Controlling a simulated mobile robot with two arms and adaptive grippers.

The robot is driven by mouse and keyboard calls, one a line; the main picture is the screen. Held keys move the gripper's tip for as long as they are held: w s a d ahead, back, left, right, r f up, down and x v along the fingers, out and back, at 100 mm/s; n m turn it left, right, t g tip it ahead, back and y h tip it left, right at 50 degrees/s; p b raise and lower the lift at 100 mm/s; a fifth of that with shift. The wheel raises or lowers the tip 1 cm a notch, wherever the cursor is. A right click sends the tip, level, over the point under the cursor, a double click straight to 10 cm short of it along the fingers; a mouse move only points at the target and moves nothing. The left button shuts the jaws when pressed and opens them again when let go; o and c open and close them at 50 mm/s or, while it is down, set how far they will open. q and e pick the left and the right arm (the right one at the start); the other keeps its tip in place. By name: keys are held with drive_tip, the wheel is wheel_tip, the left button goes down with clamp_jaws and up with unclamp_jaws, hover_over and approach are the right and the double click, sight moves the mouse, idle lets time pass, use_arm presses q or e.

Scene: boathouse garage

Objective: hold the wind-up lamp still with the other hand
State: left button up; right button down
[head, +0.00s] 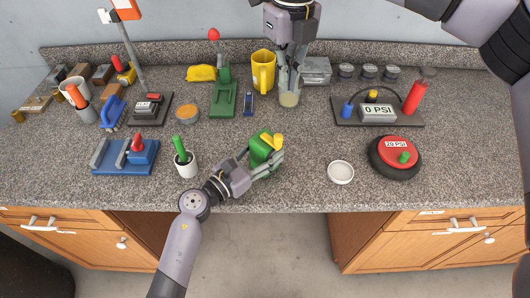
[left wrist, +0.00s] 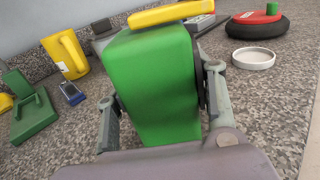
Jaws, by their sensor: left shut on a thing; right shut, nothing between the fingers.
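The wind-up lamp is a green block (head: 262,148) with a yellow part (head: 277,141) on it, near the front edge of the worktop. My left gripper (head: 262,165) is shut on it from the front left. In the left wrist view the green body (left wrist: 155,85) stands between the two fingers, with the yellow part (left wrist: 170,13) on top. Its lower end is hidden by the gripper. My right gripper (head: 289,85) points down at the back of the worktop, apart from the lamp. It is shut and empty, above or beside a pale cup (head: 289,99).
A yellow mug (head: 263,70) and a green stand (head: 223,98) are behind the lamp. A white cup (head: 186,166) with a green handle is at left. Bare worktop lies between lamp and dish.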

sight(265, 154)
wheel_tip(265, 154, down, 6)
drive_tip(key=shift+w+f, duration=0.25)
drive_tip(key=shift+w, duration=0.05)
idle(0.4)
drive_tip(key=shift+s+f, duration=0.1)
drive_tip(key=shift+f, duration=0.05)
idle(1.3)
wheel_tip(265, 154, down, 6)
idle(1.1)
drive_tip(key=shift+f, duration=0.1)
drive_tip(key=shift+s, duration=1)
